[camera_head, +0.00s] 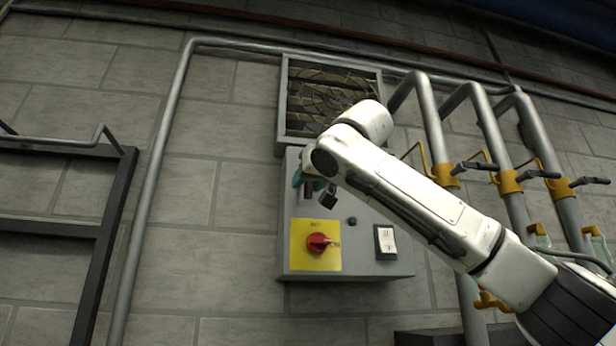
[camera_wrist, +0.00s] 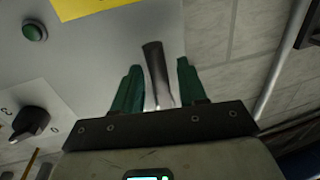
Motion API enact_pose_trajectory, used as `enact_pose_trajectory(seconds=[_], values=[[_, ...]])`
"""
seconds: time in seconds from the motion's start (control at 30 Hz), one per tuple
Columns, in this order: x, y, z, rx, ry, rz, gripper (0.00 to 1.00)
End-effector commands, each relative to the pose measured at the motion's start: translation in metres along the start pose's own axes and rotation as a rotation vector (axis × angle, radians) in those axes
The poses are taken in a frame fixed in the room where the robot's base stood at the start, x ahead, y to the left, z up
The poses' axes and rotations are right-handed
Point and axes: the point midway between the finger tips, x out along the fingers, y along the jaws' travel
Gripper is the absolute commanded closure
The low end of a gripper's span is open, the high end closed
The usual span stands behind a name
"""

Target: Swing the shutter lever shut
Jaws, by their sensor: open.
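The shutter lever (camera_wrist: 155,62) shows in the wrist view as a dark grip on a shiny metal stem. It stands between the two green fingers of my gripper (camera_wrist: 158,80), with a gap on each side. The fingers are apart and not closed on it. In the head view my gripper (camera_head: 306,182) is at the upper left of the grey control box (camera_head: 362,264); the wrist hides much of the lever there. The slatted shutter vent (camera_head: 300,118) with a round wire guard sits above the box, partly covered by my arm.
Grey pipes with yellow clamps and dark handles (camera_head: 477,166) stand at the right. The wrist view shows a black knob (camera_wrist: 32,121) and green button (camera_wrist: 34,31).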

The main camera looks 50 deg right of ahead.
Motion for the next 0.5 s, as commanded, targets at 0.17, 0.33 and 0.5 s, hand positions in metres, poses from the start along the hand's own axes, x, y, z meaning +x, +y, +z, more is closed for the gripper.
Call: enact_pose_trajectory(seconds=[0.17,0.33,0.5], values=[[0.0092,0.0002,-0.0005,0.001,0.000,0.000,0.58],[0.0099,0.0001,0.0001,0.000,0.001,0.000,0.58],[0.0098,0.0002,0.0001,0.000,0.001,0.000,0.66]])
